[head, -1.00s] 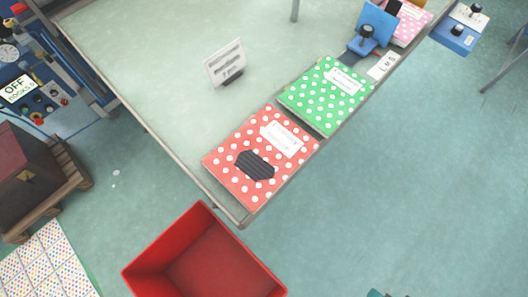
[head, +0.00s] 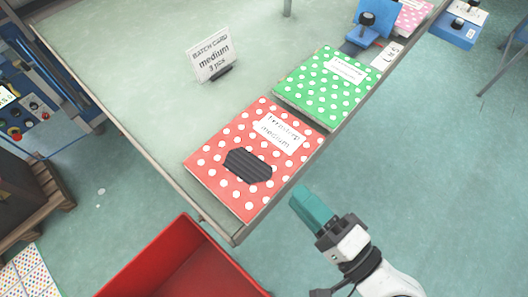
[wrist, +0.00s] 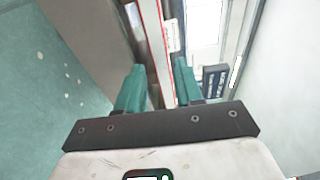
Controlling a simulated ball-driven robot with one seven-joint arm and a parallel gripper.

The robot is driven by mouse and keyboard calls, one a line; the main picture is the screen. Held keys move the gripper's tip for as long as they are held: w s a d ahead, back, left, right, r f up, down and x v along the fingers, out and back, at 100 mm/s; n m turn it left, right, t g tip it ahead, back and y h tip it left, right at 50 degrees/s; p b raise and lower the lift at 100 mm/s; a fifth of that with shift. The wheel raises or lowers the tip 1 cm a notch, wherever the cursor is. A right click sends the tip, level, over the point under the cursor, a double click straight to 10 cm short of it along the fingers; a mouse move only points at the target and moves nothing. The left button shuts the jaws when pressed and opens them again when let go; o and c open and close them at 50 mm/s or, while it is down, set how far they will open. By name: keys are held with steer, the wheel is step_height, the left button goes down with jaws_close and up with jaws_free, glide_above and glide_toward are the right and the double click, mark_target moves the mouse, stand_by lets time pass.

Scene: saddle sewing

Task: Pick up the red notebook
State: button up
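The red notebook (head: 225,180) has white dots, a white label and a black ribbed patch. It lies flat at the near corner of the table, along its right edge. My gripper (head: 304,195), with teal fingers, is to the lower right of the notebook in the head view, apart from it. In the wrist view my gripper (wrist: 159,85) has its two fingers spread. A thin red and white edge (wrist: 154,45), probably the notebook seen edge-on, shows in line with the gap between them. Nothing appears gripped.
A green dotted notebook (head: 310,95) lies just beyond the red one, with a blue device (head: 374,20) behind it. A batch card (head: 211,58) stands on the table (head: 130,80). A red bin (head: 185,265) stands on the floor below the near corner.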

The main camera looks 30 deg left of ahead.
mark_target(270, 165)
steer(key=p+x, duration=0.2)
steer(key=x, duration=0.7)
steer(key=shift+a+r+p, duration=0.1)
steer(key=shift+a+p, duration=0.05)
steer(key=shift+p, duration=0.15)
steer(key=shift+w+a, duration=0.1)
steer(key=shift+a, duration=0.2)
jaws_close()
